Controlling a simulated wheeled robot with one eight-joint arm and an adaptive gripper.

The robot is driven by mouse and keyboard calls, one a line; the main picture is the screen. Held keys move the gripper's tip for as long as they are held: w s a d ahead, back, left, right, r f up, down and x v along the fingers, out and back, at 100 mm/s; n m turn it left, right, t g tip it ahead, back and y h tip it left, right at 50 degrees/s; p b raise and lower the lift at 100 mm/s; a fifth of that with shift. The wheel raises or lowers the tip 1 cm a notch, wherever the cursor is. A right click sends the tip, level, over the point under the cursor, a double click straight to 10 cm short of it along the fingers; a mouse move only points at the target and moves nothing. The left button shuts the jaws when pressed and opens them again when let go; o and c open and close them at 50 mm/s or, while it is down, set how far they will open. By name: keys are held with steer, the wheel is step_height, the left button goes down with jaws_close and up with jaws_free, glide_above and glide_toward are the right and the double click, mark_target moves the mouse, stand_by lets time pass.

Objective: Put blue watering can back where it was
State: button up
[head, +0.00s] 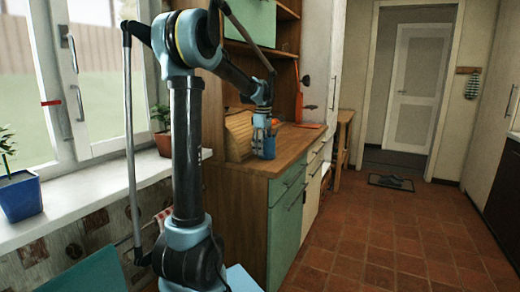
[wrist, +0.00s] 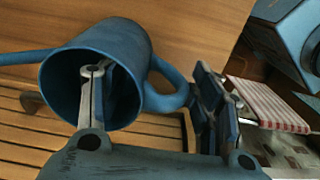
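The blue watering can (wrist: 124,45) fills the upper left of the wrist view, its open mouth facing the camera, its spout to the left and its looped handle (wrist: 178,85) to the right. In the head view the can (head: 269,148) is at the wooden counter top, partly hidden by my gripper (head: 262,122). In the wrist view my gripper (wrist: 155,100) is open across the can's wall and handle. One finger reaches inside the mouth; the other is outside, beyond the handle. Whether the can rests fully on the counter is hard to tell.
The counter (head: 292,136) has a slatted wooden box (head: 238,134) behind the can and orange items farther back. A red-and-white striped cloth (wrist: 268,104) shows in the wrist view. A blue pot with a plant (head: 20,196) stands on the windowsill.

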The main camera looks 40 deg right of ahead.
step_height(320, 180, up, 12)
steer(key=shift+r, duration=0.1)
stand_by(0.7)
stand_by(0.5)
